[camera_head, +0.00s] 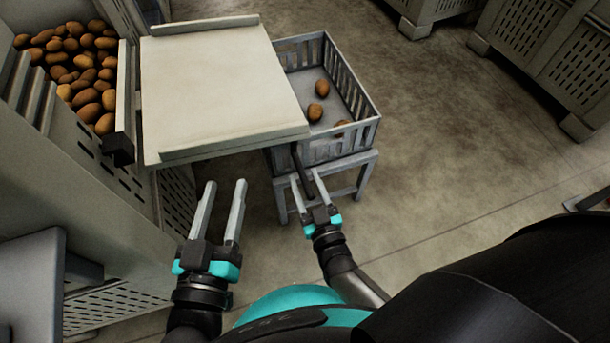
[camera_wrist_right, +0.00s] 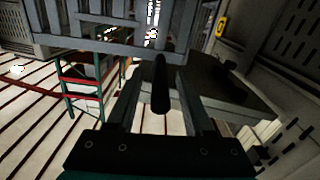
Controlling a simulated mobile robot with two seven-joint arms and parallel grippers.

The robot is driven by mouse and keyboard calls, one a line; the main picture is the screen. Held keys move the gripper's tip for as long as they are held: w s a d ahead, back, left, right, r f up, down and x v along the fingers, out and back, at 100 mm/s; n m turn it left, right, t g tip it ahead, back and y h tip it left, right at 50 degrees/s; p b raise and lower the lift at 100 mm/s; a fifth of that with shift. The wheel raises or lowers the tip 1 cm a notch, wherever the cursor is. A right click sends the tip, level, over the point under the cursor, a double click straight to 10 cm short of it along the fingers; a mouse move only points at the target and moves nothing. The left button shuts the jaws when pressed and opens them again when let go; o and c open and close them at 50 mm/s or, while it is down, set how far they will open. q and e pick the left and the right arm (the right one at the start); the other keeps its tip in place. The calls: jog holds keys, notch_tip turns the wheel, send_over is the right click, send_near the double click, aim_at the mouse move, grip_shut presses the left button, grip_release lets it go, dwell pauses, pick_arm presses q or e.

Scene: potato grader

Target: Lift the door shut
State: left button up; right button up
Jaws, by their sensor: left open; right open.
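The door looks to be the wide pale panel (camera_head: 220,85) with raised edge strips, lying about flat beside the potato bin in the head view. A dark bar (camera_head: 301,172), perhaps its handle, projects from under the panel's near right corner. My right gripper (camera_head: 304,177) is open with its fingers on either side of this bar. In the right wrist view the bar (camera_wrist_right: 160,88) stands between the two open fingers; contact cannot be told. My left gripper (camera_head: 226,184) is open and empty, just in front of the panel's near edge.
A bin of several potatoes (camera_head: 85,65) stands at the left. A grey slatted crate (camera_head: 362,105) holding a few potatoes sits on a stand (camera_head: 365,172), partly under the panel. More large bins (camera_head: 545,45) stand at the back right.

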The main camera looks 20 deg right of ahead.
grip_shut()
dwell(0.3)
dwell(1.1)
